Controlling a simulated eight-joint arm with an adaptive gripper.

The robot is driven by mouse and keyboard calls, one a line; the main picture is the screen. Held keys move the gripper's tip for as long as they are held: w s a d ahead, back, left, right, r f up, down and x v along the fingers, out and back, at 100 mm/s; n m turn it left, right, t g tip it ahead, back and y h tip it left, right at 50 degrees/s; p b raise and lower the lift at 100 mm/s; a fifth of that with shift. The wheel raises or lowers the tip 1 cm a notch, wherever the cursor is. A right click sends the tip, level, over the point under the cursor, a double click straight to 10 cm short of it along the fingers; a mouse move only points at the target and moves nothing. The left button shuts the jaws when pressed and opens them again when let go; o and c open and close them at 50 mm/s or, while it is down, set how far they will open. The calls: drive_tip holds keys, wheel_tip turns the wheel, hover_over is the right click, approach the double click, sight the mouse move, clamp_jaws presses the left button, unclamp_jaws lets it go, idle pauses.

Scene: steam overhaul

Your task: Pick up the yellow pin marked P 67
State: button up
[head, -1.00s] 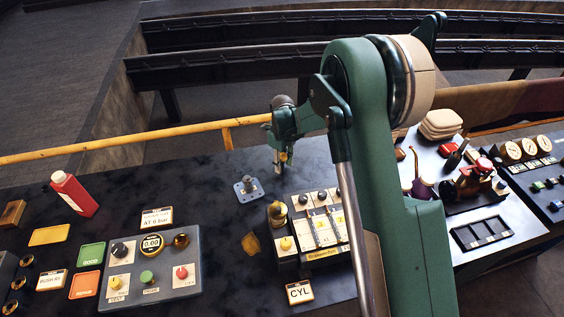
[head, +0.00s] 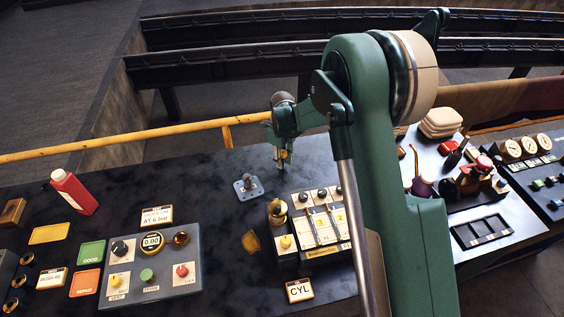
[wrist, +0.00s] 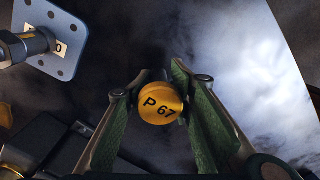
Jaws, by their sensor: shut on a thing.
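The yellow pin marked P 67 (wrist: 160,103) sits between the green fingers of my gripper (wrist: 160,90) in the wrist view, with its round marked head facing the camera. The fingers are shut on it. In the head view my gripper (head: 283,158) points down above the dark bench, behind the block of levers, with a small yellow patch showing between the fingers. The pin's shank is hidden behind its head, and I cannot tell whether its lower end touches anything.
A blue-grey plate with a metal post (head: 248,187) is just left of my gripper; it also shows in the wrist view (wrist: 62,45). The lever block (head: 318,225) and a control box (head: 150,262) stand nearer. A yellow rail (head: 140,137) runs behind the bench.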

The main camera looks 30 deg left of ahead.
sight(282, 153)
drive_tip(key=shift+r, duration=4.75)
